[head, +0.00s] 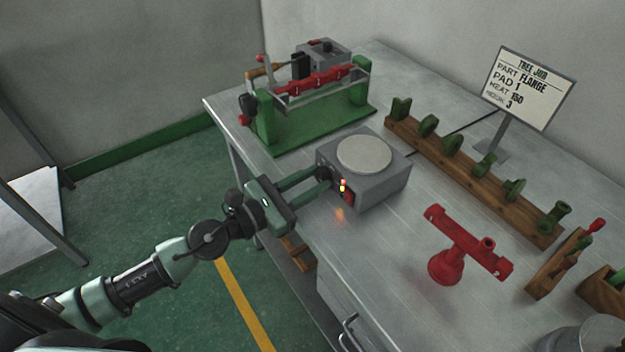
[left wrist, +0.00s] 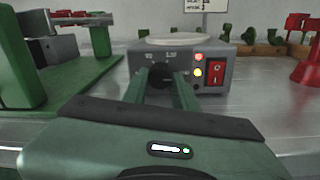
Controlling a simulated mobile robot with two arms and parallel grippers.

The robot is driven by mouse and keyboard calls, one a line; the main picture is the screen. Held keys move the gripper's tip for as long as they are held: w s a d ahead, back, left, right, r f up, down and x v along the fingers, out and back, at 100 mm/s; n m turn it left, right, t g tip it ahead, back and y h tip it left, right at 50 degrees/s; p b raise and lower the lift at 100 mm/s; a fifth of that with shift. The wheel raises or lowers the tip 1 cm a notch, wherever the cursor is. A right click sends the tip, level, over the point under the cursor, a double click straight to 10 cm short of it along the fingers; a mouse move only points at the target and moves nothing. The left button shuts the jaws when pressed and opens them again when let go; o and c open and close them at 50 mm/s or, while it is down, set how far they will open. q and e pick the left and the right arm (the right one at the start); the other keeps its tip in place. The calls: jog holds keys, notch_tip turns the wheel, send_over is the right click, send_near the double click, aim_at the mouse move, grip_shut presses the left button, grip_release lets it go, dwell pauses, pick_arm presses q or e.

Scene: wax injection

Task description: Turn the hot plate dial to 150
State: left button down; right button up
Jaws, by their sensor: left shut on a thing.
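The hot plate (head: 385,188) is a grey box with a round pale top, standing on the metal table. Its black dial (left wrist: 161,77) is on the front face, at the left. My left gripper (head: 322,176) is shut on the dial, with its green fingers either side of it. The dial's pointer and most of its scale are hidden or too small to read. Beside the dial in the left wrist view are two lit lamps (left wrist: 198,72), one of them orange-yellow, and a red switch (left wrist: 216,73). My right gripper is not in view.
A job sign (head: 530,88) reads heat 150. A green machine (head: 310,125) stands behind left of the hot plate. A wooden rack (head: 470,182) with green parts runs along the right. A red fixture (head: 467,247) stands in front right, with bare table between.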

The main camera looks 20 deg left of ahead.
pick_arm(q)
jog(key=shift+f, duration=0.15)
jog(key=c, duration=1.1)
grip_release()
notch_tip(320, 180, up, 20)
jog(key=p, duration=1.5)
